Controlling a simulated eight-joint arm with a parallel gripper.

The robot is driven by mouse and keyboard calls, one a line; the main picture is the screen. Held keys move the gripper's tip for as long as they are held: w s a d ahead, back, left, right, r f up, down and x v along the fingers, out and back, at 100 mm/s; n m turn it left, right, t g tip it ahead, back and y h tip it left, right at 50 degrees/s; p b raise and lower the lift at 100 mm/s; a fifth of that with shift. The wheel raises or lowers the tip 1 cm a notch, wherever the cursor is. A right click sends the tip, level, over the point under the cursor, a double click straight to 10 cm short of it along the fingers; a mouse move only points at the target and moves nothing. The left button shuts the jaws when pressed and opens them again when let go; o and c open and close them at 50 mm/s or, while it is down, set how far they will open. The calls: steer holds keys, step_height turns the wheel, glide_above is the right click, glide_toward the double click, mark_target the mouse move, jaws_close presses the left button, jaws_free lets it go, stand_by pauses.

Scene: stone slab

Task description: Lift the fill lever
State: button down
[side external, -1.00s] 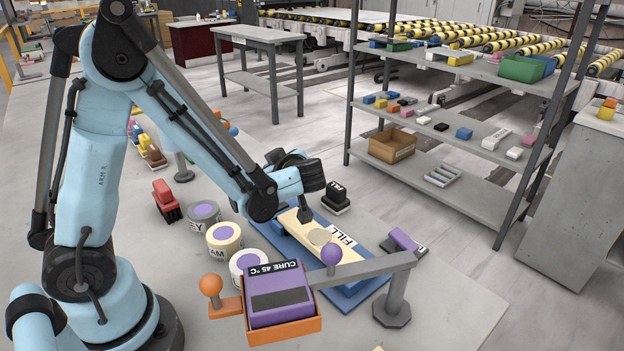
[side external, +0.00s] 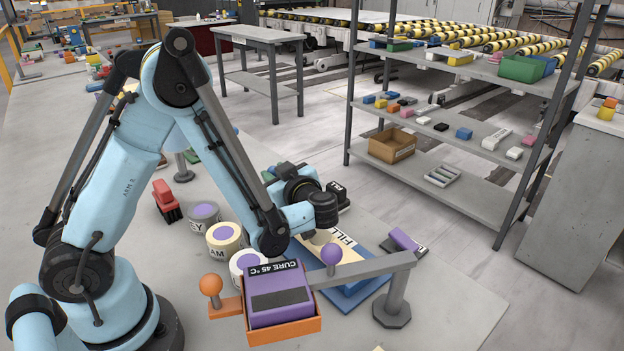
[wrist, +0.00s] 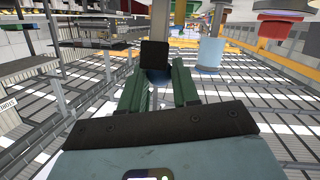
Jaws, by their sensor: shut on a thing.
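In the side external view, a cream block marked FILL (side external: 343,237) lies on a blue base. A purple ball knob (side external: 331,253) stands in front of it by a grey bar, and an orange ball knob (side external: 211,285) stands at the left of the purple CURE 45 °C box (side external: 278,296). I cannot tell which knob is the fill lever. My gripper, with green fingers in the wrist view (wrist: 159,66), is shut on a dark square-faced piece (wrist: 155,52). In the side view my wrist is above the block's far end, apart from both knobs; it hides the fingertips.
Several round pots (side external: 224,238) with purple tops stand left of the block. A red piece (side external: 165,197) is farther left. A grey post (side external: 393,300) carries the bar on the right. A purple piece (side external: 402,241) lies behind it. The slab's front right is clear.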

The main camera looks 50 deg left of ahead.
steer(key=c, duration=0.8)
jaws_free()
steer(key=shift+d, duration=0.15)
steer(key=v, duration=0.5)
steer(key=shift+d, duration=0.1)
steer(key=shift+a+r, duration=0.2)
steer(key=shift+r, duration=3.3)
steer(key=s+d+f+m+t+h, duration=0.1)
steer(key=s+d+m+h, duration=0.1)
steer(key=m+h, duration=0.3)
steer(key=s+d+f+m+t+h, duration=0.1)
steer(key=s+d+m+h, duration=0.1)
steer(key=m+h, duration=0.3)
steer(key=s+d+f+m+t+h, duration=0.1)
steer(key=s+d+m+t+h, duration=0.1)
steer(key=m+h, duration=0.3)
steer(key=shift+s+d+f+m, duration=0.15)
steer(key=shift+s+m, duration=0.05)
steer(key=shift+m, duration=0.7)
steer(key=shift+s+d+f+m, duration=0.15)
steer(key=shift+s+m, duration=0.05)
steer(key=shift+m, duration=0.7)
